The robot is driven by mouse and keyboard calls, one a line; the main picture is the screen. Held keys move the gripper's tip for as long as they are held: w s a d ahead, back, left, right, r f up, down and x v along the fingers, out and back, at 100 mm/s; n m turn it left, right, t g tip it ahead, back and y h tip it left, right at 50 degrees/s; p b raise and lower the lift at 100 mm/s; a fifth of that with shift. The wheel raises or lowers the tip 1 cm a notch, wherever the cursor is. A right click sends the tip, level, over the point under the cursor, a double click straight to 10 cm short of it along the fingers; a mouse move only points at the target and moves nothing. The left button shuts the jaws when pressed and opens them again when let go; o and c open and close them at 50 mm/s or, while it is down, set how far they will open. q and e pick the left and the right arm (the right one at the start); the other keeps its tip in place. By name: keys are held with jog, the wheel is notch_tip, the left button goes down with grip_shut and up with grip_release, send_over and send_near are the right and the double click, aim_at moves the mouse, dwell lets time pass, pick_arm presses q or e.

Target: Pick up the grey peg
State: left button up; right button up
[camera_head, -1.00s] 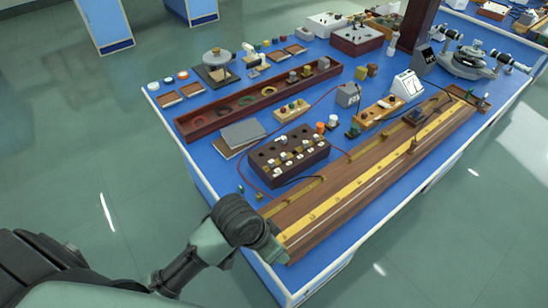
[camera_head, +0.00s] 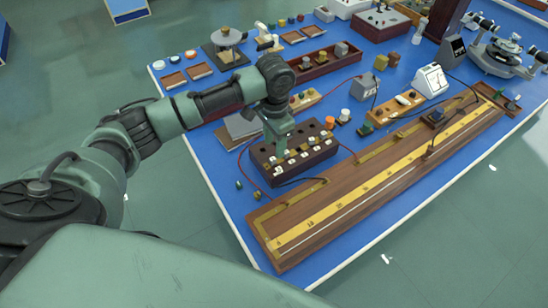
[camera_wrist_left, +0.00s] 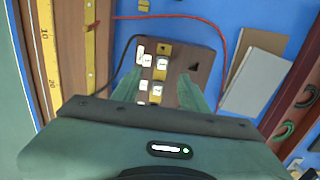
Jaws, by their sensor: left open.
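The dark wooden plug box (camera_head: 312,164) stands on the blue bench and holds several small pegs with pale tops (camera_head: 305,147). I cannot tell which of them is the grey peg. The box (camera_wrist_left: 204,48) and several pale-topped pegs (camera_wrist_left: 162,64) also show in the left wrist view, between and beyond my fingers. My left gripper (camera_head: 280,148) points down over the box's left part and hides some of it. In the left wrist view my left gripper (camera_wrist_left: 158,88) is open, with one finger on each side of the pegs and nothing visibly held. My right gripper is out of view.
A long wooden board with a yellow scale (camera_head: 350,200) lies in front of the box. Grey flat plates (camera_head: 240,125) lie behind it at the left. A red wire (camera_head: 345,150) runs close to the box. Other instruments crowd the back of the bench.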

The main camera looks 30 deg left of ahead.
aim_at(274, 158)
pick_arm(q)
notch_tip(274, 158, down, 2)
jog(key=shift+p, duration=0.45)
notch_tip(274, 158, down, 4)
jog(key=shift+a+r+p, duration=0.15)
jog(key=shift+r+p, duration=0.05)
jog(key=shift+p, duration=0.3)
jog(key=shift+f, duration=0.25)
grip_shut()
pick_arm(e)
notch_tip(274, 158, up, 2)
